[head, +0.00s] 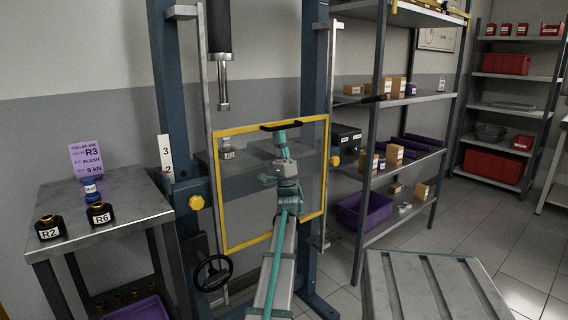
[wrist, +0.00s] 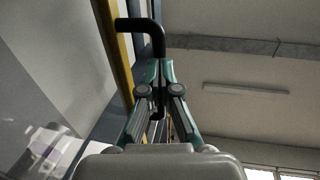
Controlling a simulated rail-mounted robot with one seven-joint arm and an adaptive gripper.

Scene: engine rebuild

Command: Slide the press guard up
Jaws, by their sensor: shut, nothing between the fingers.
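The press guard is a clear panel in a yellow frame (head: 268,240), upright between the blue posts of the press, low in the head view. A black bar handle (head: 281,126) sits on its top edge. The handle also shows in the wrist view (wrist: 142,24), beside the yellow frame edge (wrist: 113,45). My gripper (head: 281,138) is in front of the panel, close under the handle. In the wrist view its teal fingers (wrist: 155,68) are together and overlap the handle's black end. Whether they touch it I cannot tell. Nothing shows held between them.
The press ram (head: 222,80) hangs above the guard. Yellow knobs (head: 196,202) sit on the posts, and a black handwheel (head: 212,273) is low left. A metal table (head: 130,205) with labelled parts stands left. Shelving (head: 400,98) stands right, and a grooved grey bench (head: 405,290) is front right.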

